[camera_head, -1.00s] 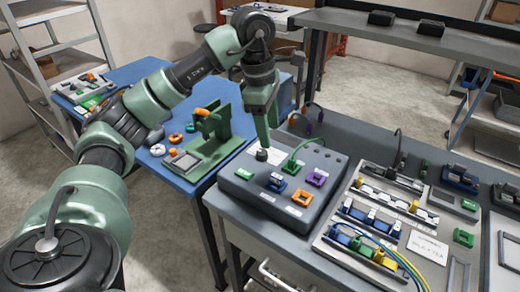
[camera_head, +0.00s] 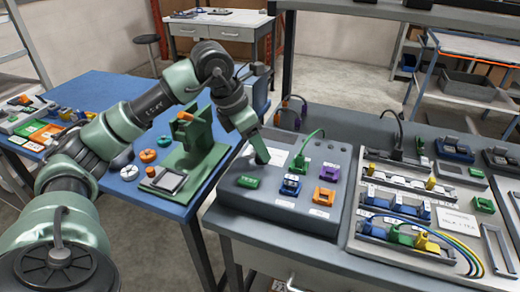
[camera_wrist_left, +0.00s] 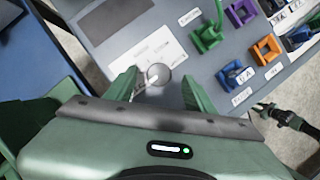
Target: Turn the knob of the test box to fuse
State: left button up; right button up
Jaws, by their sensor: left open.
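The test box (camera_head: 325,163) is a grey box with a sloped top on the right-hand bench. It carries green, blue, orange and purple sockets and a green cable. Its round grey knob (camera_wrist_left: 158,74) shows in the left wrist view on a white printed panel (camera_wrist_left: 160,50), whose words are too small to read. My left gripper (camera_head: 262,159) is over the knob side of the box and hides the knob in the head view. In the left wrist view its open green fingers (camera_wrist_left: 160,84) stand on either side of the knob, apart from it. My right gripper is out of view.
A green stand (camera_head: 195,150) is on the blue table (camera_head: 110,95) left of the box. A component panel (camera_head: 440,215) with blocks and looped wires lies right of the box.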

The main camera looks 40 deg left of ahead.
pick_arm(q)
jog(key=shift+x, duration=0.95)
jog(key=shift+f, duration=0.2)
grip_shut()
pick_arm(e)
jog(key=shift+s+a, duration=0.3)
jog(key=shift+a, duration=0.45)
